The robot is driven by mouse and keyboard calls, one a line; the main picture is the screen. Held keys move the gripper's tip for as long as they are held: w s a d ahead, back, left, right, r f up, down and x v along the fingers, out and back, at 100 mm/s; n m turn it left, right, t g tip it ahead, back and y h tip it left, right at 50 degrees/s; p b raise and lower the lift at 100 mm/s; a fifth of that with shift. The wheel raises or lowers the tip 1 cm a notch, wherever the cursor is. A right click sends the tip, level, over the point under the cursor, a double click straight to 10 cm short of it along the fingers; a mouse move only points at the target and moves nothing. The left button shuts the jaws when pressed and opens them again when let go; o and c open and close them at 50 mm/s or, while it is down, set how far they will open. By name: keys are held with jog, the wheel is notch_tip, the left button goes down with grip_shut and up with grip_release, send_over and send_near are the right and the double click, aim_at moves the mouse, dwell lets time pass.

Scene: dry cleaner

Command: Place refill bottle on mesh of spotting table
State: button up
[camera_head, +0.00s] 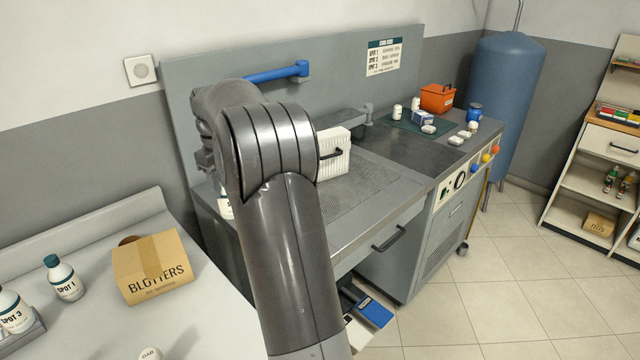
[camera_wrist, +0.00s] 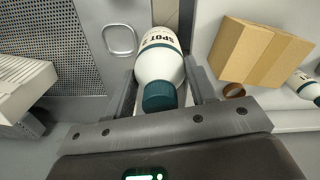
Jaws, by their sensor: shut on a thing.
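The cap points toward the wrist camera. In the head view my arm hides the gripper, and only a bit of the white bottle (camera_head: 226,209) shows at the left edge of the spotting table (camera_head: 408,212). The table's mesh (camera_head: 368,198) lies right of the bottle in the head view. The mesh also shows at upper left in the wrist view (camera_wrist: 62,35), apart from the bottle.
A white ribbed box (camera_head: 333,160) with a black handle stands at the mesh's back. The front mesh is clear. On the left counter are a BLOTTERS carton (camera_head: 152,268), a SPOT 1 bottle (camera_head: 65,279) and a SPOT 3 bottle (camera_head: 13,312). An orange box (camera_head: 437,98) stands at back right.

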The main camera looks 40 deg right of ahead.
jog(key=s+d+r, duration=0.1)
jog(key=s+d, duration=0.3)
jog(key=d, duration=0.5)
jog(key=s+d, duration=0.5)
jog(key=d, duration=0.5)
jog(key=s+d+r, duration=0.1)
jog(key=s+d, duration=0.3)
jog(key=d, duration=0.5)
jog(key=w+a+f, duration=0.4)
jog(key=w+f, duration=0.6)
jog(key=f, duration=0.1)
jog(key=shift+w+m, duration=0.3)
jog(key=shift+m, duration=0.1)
jog(key=shift+a, duration=0.1)
jog(key=o, duration=1.2)
jog(key=shift+f, duration=0.15)
jog(key=shift+c, duration=0.2)
